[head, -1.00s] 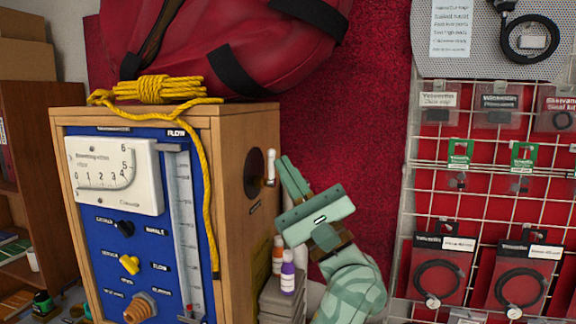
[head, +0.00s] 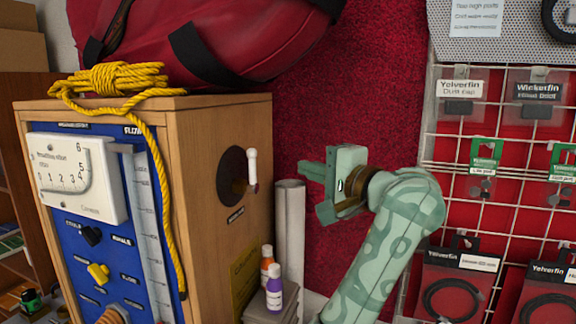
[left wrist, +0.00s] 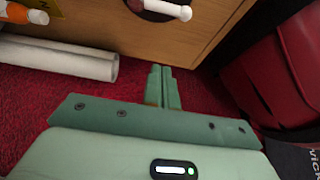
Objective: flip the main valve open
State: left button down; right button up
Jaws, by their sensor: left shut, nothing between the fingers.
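The main valve appears to be the white lever (head: 252,167) on a dark round plate (head: 233,172) on the right side of the wooden cabinet (head: 205,150). The lever stands upright in the head view. In the left wrist view the white lever (left wrist: 168,9) shows at the top edge, and part of its plate is cut off. My left gripper (head: 304,172) is right of the lever, apart from it, with its fingers pointing toward the cabinet. In the left wrist view its fingers (left wrist: 161,70) are together and empty. My right gripper is not in view.
A white roll (head: 290,235) stands beside the cabinet, below and left of my gripper. Orange and purple-white bottles (head: 274,292) stand near its base. A red bag (head: 200,45) and yellow rope (head: 120,80) lie on top. A wire rack (head: 500,130) is at right.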

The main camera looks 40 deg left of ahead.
aim_at(253, 170)
pick_arm(q)
jog(key=s+a+p, duration=0.2)
jog(key=a+p, duration=0.3)
jog(key=a, duration=0.3)
jog(key=shift+s+a, duration=0.15)
jog(key=shift+a, duration=0.2)
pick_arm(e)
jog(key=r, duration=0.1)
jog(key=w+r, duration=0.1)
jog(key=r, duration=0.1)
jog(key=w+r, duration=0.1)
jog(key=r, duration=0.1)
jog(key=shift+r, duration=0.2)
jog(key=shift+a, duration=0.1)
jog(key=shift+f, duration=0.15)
